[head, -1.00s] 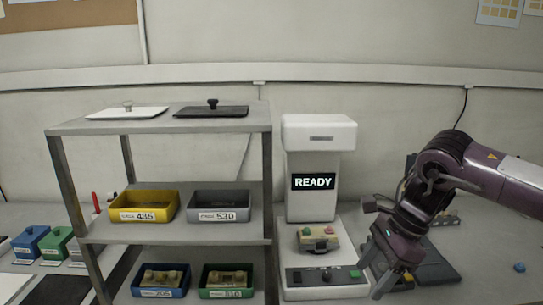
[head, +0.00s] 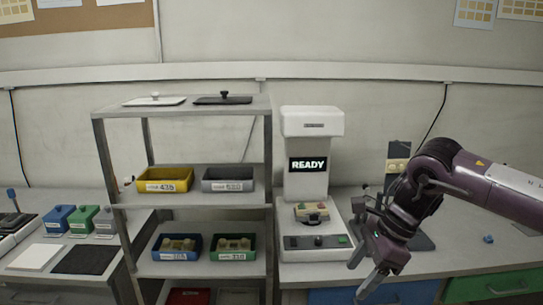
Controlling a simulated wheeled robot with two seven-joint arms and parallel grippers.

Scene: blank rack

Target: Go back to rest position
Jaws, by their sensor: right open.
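My right gripper (head: 363,276) is open and empty. It points down and to the left, in front of the bench edge and to the right of the white machine (head: 313,122). My right arm comes in from the right side of the head view and hides part of the dark things behind it. My left gripper does not show. The machine's screen reads READY, and a light-coloured piece with a red and a green spot (head: 311,213) sits on its base above the control panel (head: 318,241).
A grey rack (head: 101,165) stands left of the machine, with two lids on top. It holds a yellow bin (head: 164,186), grey bin (head: 228,186), blue bin (head: 178,255) and green bin (head: 233,255). A small blue object (head: 488,239) lies on the right bench. Drawers show below.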

